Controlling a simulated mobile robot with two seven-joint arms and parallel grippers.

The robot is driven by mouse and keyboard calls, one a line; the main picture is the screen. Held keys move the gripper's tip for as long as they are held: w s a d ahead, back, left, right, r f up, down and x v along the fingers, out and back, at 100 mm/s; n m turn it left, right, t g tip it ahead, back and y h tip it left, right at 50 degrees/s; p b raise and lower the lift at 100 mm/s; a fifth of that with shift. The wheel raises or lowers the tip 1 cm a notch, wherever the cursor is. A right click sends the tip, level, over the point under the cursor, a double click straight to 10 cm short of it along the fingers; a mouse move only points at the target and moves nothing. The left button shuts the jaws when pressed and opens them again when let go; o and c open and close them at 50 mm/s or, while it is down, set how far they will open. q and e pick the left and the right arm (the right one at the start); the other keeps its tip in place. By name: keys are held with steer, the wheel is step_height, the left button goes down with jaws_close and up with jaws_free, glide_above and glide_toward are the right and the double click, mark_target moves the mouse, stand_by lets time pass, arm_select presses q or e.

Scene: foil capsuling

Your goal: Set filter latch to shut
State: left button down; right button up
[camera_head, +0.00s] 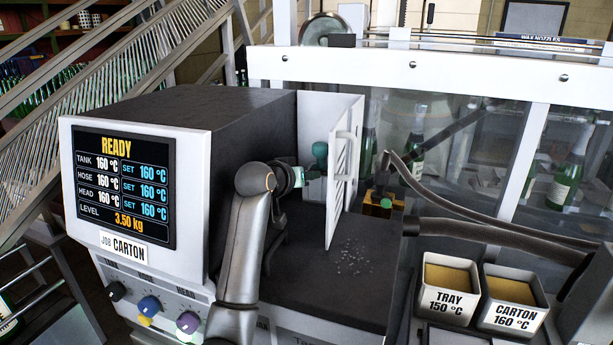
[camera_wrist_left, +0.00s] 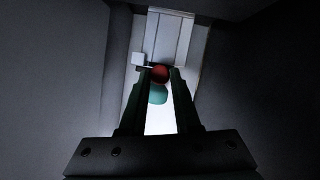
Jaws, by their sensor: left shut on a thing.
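My left gripper (camera_head: 300,176) reaches into the recess at the right side of the dark melter unit (camera_head: 240,115). In the left wrist view its fingers (camera_wrist_left: 163,75) stand on both sides of a red knob (camera_wrist_left: 160,73) and are shut on it. A teal rounded part (camera_wrist_left: 158,95) shows between the fingers, below the knob; a teal part (camera_head: 320,152) also shows in the head view beside the white panel. I cannot tell for sure which part is the filter latch, nor its position. My right gripper is not in view.
A white slatted panel with a handle (camera_head: 345,145) stands upright just right of my gripper. Dark hoses (camera_head: 460,190) run to the right. Two bins, tray (camera_head: 451,303) and carton (camera_head: 512,316), stand at lower right. White granules (camera_head: 353,258) lie on the dark top.

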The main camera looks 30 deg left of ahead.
arm_select(q)
steer(key=shift+w, duration=0.1)
stand_by(0.6)
steer(key=shift+w+a, duration=0.25)
steer(key=shift+w, duration=0.7)
steer(key=shift+r, duration=0.1)
steer(key=c, duration=1.1)
jaws_free()
steer(key=o, duration=0.5)
steer(key=shift+w, duration=0.2)
steer(key=shift+c, duration=0.2)
steer(key=shift+s, duration=0.1)
steer(key=b+v, duration=0.1)
steer(key=v, duration=1.1)
steer(key=shift+s+b, duration=0.25)
steer(key=shift+b, duration=0.1)
